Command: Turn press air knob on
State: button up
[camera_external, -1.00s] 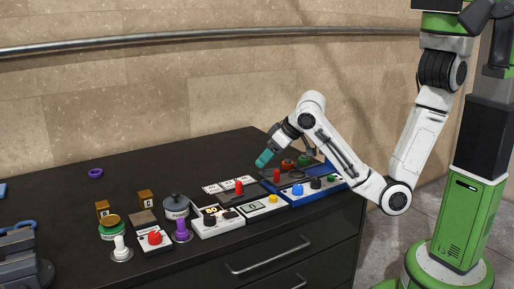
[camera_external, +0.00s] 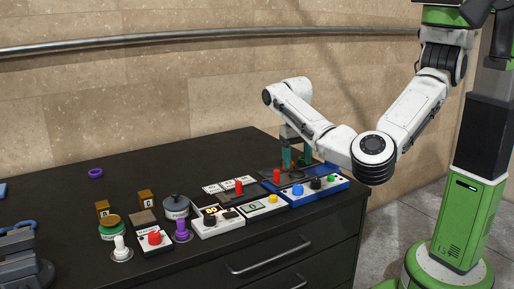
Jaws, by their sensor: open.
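My gripper (camera_external: 297,159) points down with its two teal fingers apart, at the back right of the dark cabinet top. It is over the rear of the blue-edged control panel (camera_external: 318,191). The panel carries a blue knob (camera_external: 297,190), a black knob (camera_external: 316,184) and a green knob (camera_external: 332,179) along its front. The fingers hide the parts behind these knobs, and I cannot tell whether they touch anything there. Which knob is the press air knob cannot be read at this size.
Left of the panel are grey units with red levers (camera_external: 239,187) and displays. Farther left stand a purple knob (camera_external: 182,231), a red button box (camera_external: 154,240) and a white knob (camera_external: 120,247). The cabinet's back left (camera_external: 150,180) is mostly clear.

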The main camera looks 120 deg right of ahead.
aim_at(298, 186)
jog(key=f, duration=0.6)
jog(key=f+p, duration=0.1)
jog(key=f, duration=0.2)
jog(key=shift+s, duration=0.25)
jog(key=c, duration=1)
